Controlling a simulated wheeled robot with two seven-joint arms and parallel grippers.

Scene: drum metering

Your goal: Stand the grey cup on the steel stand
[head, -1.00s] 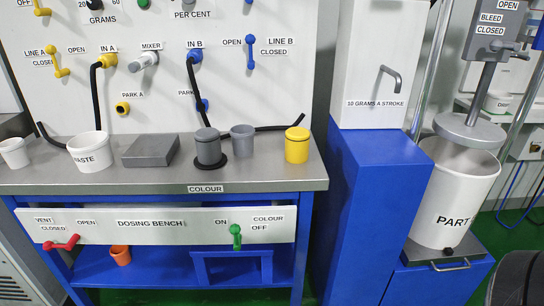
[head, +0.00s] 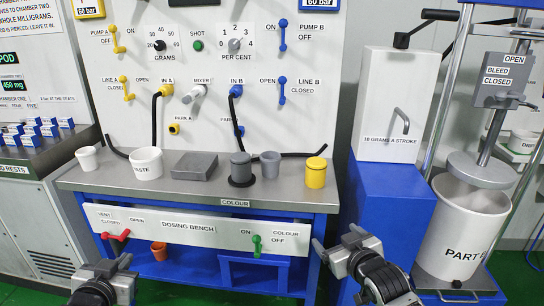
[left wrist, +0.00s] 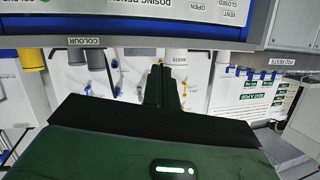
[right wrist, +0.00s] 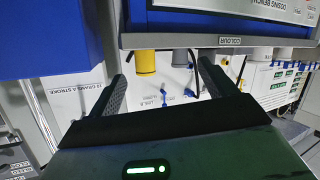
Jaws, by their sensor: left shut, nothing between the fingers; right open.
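A lighter grey cup (head: 270,163) stands upright on the bench top. Just left of it a darker grey cup (head: 240,167) stands on a black disc. A low grey metal block (head: 195,165), which looks like the steel stand, lies further left with nothing on it. My left gripper (head: 128,260) is shut and empty, low in front of the bench's left part; its closed fingers show in the left wrist view (left wrist: 160,85). My right gripper (head: 337,240) is open and empty, low in front of the bench's right end; its spread fingers show in the right wrist view (right wrist: 164,82).
A white WASTE tub (head: 147,164) and small white cup (head: 88,158) are at the left, a yellow pot (head: 316,172) at the right. Black hoses (head: 155,125) hang behind. A blue pedestal (head: 390,215) and white drum (head: 465,225) stand right of the bench.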

